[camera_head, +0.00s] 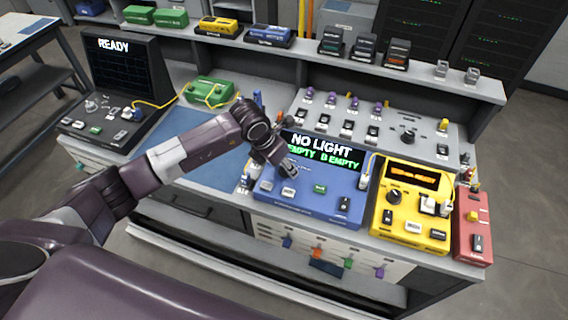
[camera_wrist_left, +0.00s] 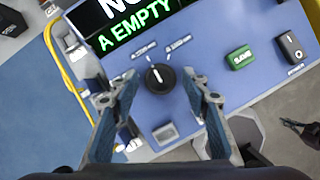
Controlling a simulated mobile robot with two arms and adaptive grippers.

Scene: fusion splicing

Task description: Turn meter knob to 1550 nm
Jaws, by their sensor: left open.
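The blue meter (camera_head: 318,205) stands on the bench, with a screen (camera_head: 321,148) reading "NO LIGHT" and "A EMPTY B EMPTY". Its round black knob (camera_wrist_left: 160,79) shows in the left wrist view, with a pale mark near its upper left edge. Two small white labels sit above the knob, too blurred to read surely. My left gripper (camera_head: 290,172) is over the meter's left part. In the left wrist view, its open fingers (camera_wrist_left: 155,98) lie to either side of the knob, with nothing between them but the knob below; contact cannot be told. The arm hides the knob in the head view.
A green button (camera_wrist_left: 239,58) and a black rocker switch (camera_wrist_left: 291,47) are on the meter's face, right of the knob. A yellow device (camera_head: 408,222) and a red device (camera_head: 473,230) stand to the right. A blue mat (camera_head: 215,165) lies to the left.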

